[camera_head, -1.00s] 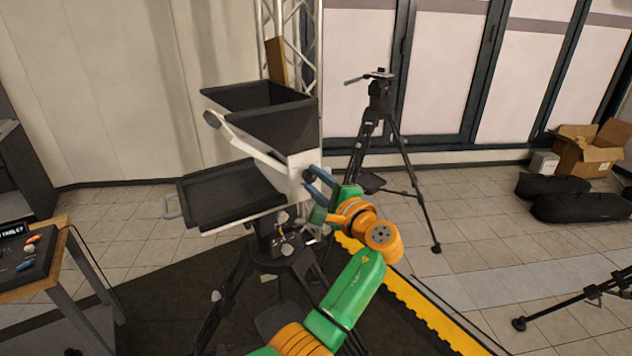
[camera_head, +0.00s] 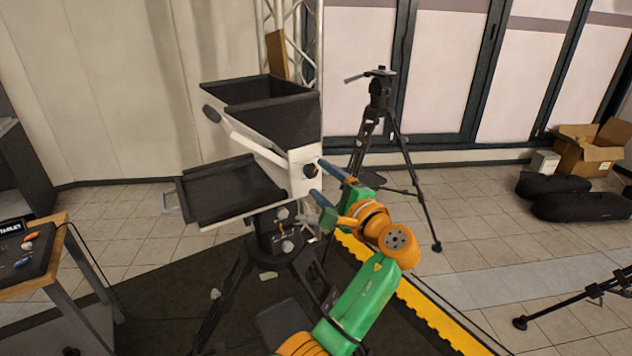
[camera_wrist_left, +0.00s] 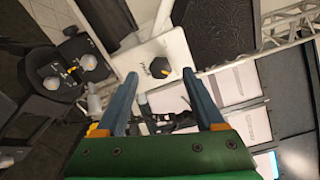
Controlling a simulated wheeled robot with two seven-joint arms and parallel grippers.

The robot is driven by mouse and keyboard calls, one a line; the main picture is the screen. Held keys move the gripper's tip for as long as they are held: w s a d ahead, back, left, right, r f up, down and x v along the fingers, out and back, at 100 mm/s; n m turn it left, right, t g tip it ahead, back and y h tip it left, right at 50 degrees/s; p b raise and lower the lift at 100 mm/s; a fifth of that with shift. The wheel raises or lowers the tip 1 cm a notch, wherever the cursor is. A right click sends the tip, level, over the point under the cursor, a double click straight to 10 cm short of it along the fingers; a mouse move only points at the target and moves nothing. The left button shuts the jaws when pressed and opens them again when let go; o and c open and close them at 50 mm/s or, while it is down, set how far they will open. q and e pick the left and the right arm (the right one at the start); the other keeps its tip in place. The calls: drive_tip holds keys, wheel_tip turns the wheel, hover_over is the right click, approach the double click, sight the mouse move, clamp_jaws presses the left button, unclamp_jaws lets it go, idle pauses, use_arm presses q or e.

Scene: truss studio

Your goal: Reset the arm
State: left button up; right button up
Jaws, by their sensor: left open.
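My left gripper (camera_head: 318,178) is open, with its two blue fingers apart beside the right side of a teleprompter-like rig (camera_head: 235,193). In the head view its fingertips lie close to a dark round knob (camera_head: 310,171) on the rig's white side plate. In the left wrist view the knob (camera_wrist_left: 160,68) shows ahead, between the lines of the two fingers (camera_wrist_left: 160,90), with nothing held. I cannot tell whether a fingertip touches the plate. My right gripper is in neither view.
The rig stands on a black tripod (camera_head: 283,240). A second tripod (camera_head: 380,110) stands behind to the right. A desk with a control box (camera_head: 22,262) is at the left. Black bags (camera_head: 580,206) and a cardboard box (camera_head: 590,150) lie at the far right.

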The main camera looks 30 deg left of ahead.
use_arm(q)
drive_tip(key=b+v, duration=0.1)
drive_tip(key=v, duration=0.3)
drive_tip(key=shift+s+d, duration=0.1)
drive_tip(key=shift+d, duration=0.05)
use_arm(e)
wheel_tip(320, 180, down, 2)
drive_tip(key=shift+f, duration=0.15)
